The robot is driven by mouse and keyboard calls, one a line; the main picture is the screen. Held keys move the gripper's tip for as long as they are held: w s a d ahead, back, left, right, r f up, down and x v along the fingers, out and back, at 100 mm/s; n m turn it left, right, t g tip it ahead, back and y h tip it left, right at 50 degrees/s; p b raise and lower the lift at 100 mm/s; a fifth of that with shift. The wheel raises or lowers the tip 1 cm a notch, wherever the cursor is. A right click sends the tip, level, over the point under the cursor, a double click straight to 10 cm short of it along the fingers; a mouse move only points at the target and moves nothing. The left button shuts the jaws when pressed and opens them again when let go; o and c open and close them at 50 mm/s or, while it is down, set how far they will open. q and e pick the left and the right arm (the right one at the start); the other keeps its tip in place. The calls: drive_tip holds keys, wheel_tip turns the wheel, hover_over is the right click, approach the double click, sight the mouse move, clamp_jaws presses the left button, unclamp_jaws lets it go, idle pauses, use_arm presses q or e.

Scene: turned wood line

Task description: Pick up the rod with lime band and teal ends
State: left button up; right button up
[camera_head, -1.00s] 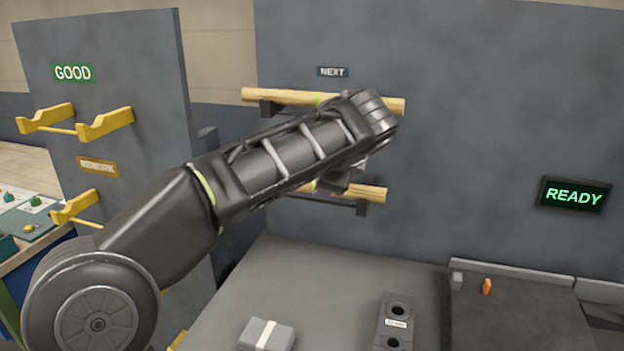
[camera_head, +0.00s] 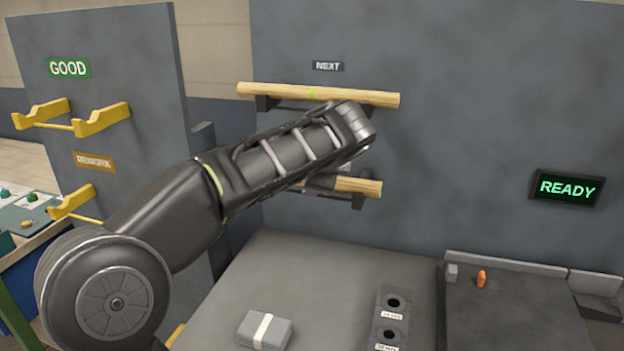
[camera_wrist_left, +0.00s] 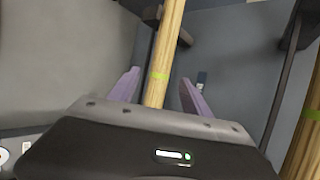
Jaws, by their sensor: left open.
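A pale wooden rod with a lime band (camera_head: 312,93) lies level on the upper rack under the NEXT sign. A second wooden rod (camera_head: 362,186) lies on the lower rack, mostly hidden behind my left arm. No teal shows on the visible rod ends. In the left wrist view, a rod with a lime band (camera_wrist_left: 160,76) runs between the spread purple fingers of my left gripper (camera_wrist_left: 159,80), which is open. Whether they touch it I cannot tell. Another lime-banded rod (camera_wrist_left: 308,115) is at the right edge. My right gripper is not in view.
Dark brackets (camera_head: 360,201) hold the rods off the grey panel (camera_head: 450,120). A GOOD and REWORK board (camera_head: 150,60) with yellow hooks stands at left.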

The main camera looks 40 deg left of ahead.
use_arm(q)
drive_tip(key=shift+x, duration=1.6)
drive_tip(key=shift+s, duration=0.1)
clamp_jaws()
